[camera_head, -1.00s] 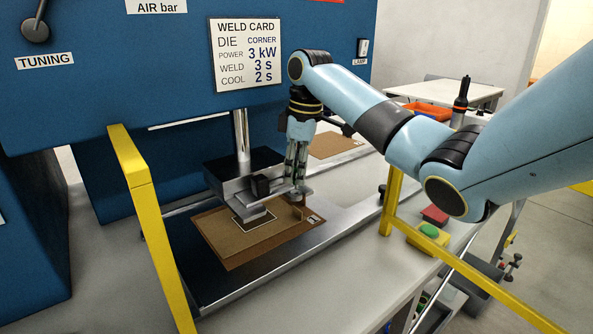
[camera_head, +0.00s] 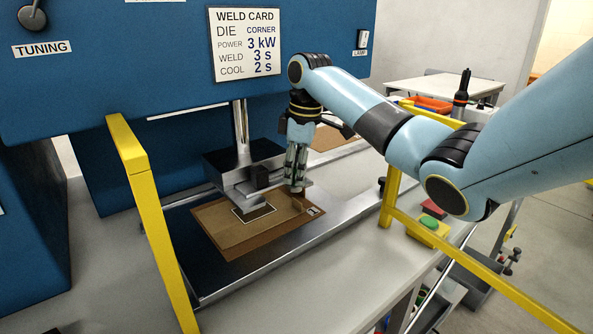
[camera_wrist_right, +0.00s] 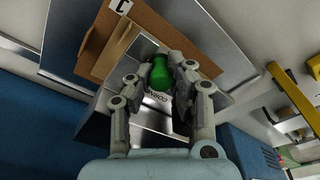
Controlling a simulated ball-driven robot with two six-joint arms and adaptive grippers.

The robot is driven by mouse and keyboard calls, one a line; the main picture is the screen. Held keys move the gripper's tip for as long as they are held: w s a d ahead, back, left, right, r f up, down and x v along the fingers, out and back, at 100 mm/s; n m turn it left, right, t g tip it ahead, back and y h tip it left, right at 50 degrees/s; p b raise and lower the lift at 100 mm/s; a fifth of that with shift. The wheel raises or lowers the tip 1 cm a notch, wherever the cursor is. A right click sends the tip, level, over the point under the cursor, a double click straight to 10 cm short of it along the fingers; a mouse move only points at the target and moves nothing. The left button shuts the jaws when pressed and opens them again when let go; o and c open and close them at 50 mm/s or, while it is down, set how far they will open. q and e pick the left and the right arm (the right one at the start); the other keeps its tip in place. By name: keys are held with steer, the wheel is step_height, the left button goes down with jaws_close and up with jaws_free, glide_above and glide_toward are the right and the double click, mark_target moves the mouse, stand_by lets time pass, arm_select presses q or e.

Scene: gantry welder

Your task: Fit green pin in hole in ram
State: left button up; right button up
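The green pin (camera_wrist_right: 160,74) shows in the right wrist view between the fingertips of my right gripper (camera_wrist_right: 160,80), which looks shut on its green head. In the head view the right gripper (camera_head: 296,188) points down at the right front of the grey ram (camera_head: 240,190), beside its lower block; the pin is not distinguishable there. The ram hangs on a bright column above a brown board. I cannot make out the hole. My left gripper is not in view.
The brown board (camera_head: 235,240) lies on a metal bed. Yellow guard posts (camera_head: 150,205) stand at the left and right (camera_head: 392,200). A yellow box with a green button (camera_head: 428,226) is at the right. The blue machine body (camera_head: 110,85) rises behind.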

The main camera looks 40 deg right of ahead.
steer(key=o, duration=0.5)
steer(key=shift+f, duration=0.25)
steer(key=shift+c, duration=0.2)
steer(key=shift+r, duration=0.2)
steer(key=r, duration=0.7)
steer(key=shift+s+d, duration=0.25)
steer(key=shift+s, duration=0.15)
